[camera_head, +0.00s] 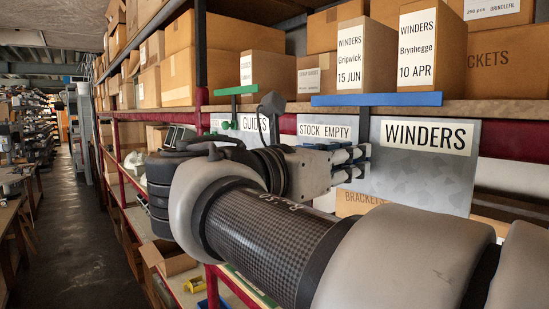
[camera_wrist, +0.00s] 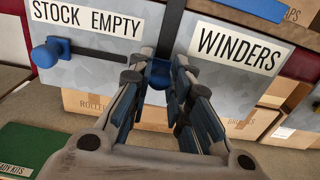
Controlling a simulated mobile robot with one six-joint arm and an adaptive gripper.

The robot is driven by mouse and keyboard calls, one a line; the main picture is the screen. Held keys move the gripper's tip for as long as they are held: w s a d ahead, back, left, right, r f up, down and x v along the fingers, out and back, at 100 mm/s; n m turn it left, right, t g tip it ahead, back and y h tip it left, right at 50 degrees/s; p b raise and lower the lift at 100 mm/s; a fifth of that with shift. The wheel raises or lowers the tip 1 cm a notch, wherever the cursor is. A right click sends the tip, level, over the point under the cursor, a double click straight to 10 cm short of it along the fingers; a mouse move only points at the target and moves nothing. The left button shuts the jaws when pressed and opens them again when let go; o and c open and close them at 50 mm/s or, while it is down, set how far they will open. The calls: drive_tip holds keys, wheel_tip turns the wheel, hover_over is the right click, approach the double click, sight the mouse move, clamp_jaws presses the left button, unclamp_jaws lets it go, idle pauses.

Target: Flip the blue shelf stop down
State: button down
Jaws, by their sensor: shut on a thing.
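The blue shelf stop (camera_head: 376,99) is a flat horizontal bar at the shelf edge, below the two WINDERS boxes. Part of a blue bar also shows at the top right of the wrist view (camera_wrist: 252,8). My gripper (camera_head: 352,163) is below this bar, in front of the metal plates. In the wrist view my gripper (camera_wrist: 163,80) has its fingers around a blue knob (camera_wrist: 158,72), shut on it. The fingers partly hide the knob.
The WINDERS plate (camera_head: 425,185) is on the right. A green bar (camera_head: 236,90) is farther left. Cardboard boxes (camera_head: 432,45) fill the shelf above; a clear aisle (camera_head: 60,215) is at left.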

drive_tip(key=shift+f, duration=1.05)
drive_tip(key=c, duration=1.5)
unclamp_jaws()
drive_tip(key=shift+o, duration=0.2)
drive_tip(key=shift+r, duration=0.1)
drive_tip(key=v, duration=1.2)
